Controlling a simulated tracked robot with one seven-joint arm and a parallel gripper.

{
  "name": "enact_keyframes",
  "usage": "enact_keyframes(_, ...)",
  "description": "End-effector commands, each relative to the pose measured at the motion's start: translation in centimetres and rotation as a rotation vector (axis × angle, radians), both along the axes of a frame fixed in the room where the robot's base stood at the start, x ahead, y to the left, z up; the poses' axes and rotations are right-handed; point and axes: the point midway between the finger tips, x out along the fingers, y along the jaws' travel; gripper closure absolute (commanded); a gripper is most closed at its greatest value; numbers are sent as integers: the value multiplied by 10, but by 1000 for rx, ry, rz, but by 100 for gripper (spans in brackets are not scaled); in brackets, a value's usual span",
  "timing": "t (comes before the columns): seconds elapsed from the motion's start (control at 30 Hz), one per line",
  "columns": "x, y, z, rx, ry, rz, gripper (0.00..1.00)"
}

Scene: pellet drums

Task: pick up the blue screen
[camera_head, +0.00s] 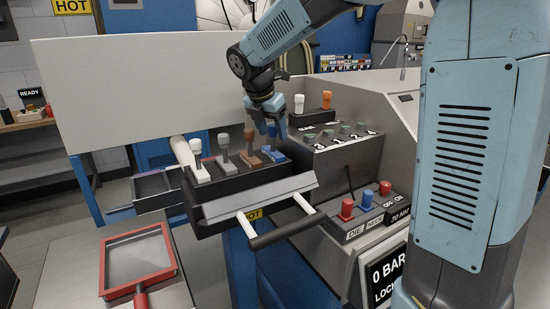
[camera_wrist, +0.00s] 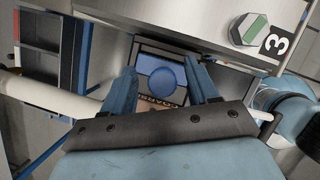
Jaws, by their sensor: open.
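The blue screen (camera_head: 276,156) sits in the rightmost slot of a dark rack (camera_head: 235,190), its blue knob upright. My gripper (camera_head: 272,122) is over it, pointing down, with fingers around knob height. In the wrist view, the round blue knob of the blue screen (camera_wrist: 162,78) shows between the two spread fingers of my gripper (camera_wrist: 162,84), with a gap on each side. The gripper is open and holds nothing. The fingers partly hide the knob in the head view.
White (camera_head: 198,161), grey (camera_head: 226,154) and brown (camera_head: 250,150) screens fill the other slots to the left. A numbered panel (camera_head: 335,140) stands close on the right. A red-framed mesh tray (camera_head: 106,262) lies at lower left. A black-ended bar (camera_head: 285,232) juts out in front.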

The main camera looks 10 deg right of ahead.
Motion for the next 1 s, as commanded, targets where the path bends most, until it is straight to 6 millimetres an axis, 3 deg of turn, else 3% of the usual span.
enact_keyframes(0.2,6,-7,-22,-1,1,0,41)
enact_keyframes(0.5,7,-8,-25,0,-2,-1,42)
enact_keyframes(1.0,7,-8,-25,0,-1,-2,90)
